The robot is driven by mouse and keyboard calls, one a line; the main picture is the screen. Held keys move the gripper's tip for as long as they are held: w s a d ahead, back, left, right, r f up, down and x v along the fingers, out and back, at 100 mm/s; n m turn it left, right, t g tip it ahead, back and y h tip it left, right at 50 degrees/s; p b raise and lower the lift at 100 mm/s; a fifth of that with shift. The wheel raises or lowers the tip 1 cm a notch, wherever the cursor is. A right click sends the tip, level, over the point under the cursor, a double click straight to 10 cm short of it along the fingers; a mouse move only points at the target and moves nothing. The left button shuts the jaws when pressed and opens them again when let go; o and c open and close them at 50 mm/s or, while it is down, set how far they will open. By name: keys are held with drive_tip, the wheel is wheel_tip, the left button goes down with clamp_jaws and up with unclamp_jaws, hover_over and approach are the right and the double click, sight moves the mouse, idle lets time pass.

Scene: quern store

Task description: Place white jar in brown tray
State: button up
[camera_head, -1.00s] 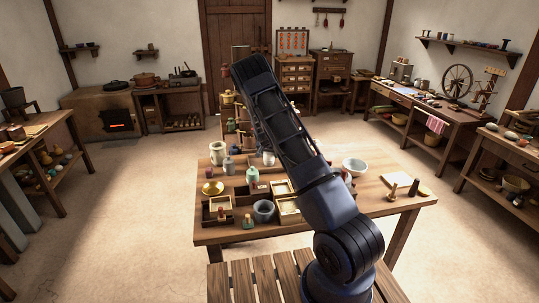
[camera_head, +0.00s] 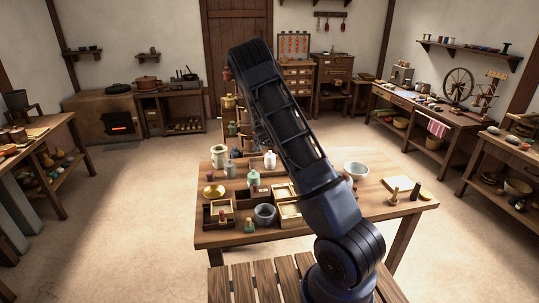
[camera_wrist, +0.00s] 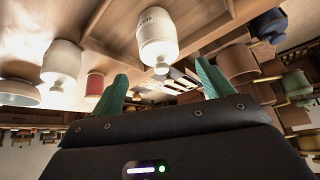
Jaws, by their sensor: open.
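The white jar (camera_head: 270,160) stands upright on the table, beside my arm in the head view. In the wrist view, which looks upside down, the white jar (camera_wrist: 157,36) has a small knobbed lid and appears beyond and between my fingers, apart from both. My gripper (camera_wrist: 163,85) is open, with green fingers and nothing between the tips. My arm hides the gripper in the head view. A brown divided tray (camera_head: 244,203) lies near the table's front, with small things in or around it.
A cream jar (camera_wrist: 60,62) and a red spool (camera_wrist: 94,86) stand close to one finger. A grey pot (camera_head: 265,214), a pale green bottle (camera_head: 253,178) and a brass dish (camera_head: 213,190) crowd the table. A white bowl (camera_head: 356,171) stands right of my arm.

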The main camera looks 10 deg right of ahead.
drive_tip(key=s+d+r+n+g+y, duration=0.1)
drive_tip(key=s+d+r+n+y, duration=0.2)
drive_tip(key=s+r, duration=2.45)
drive_tip(key=s+r+n, duration=0.1)
drive_tip(key=s+r, duration=0.1)
drive_tip(key=s, duration=1.2)
drive_tip(key=s+r+n, duration=0.2)
drive_tip(key=s+r, duration=0.1)
drive_tip(key=s, duration=1.2)
drive_tip(key=shift+d+r, duration=0.3)
drive_tip(key=shift+d, duration=0.1)
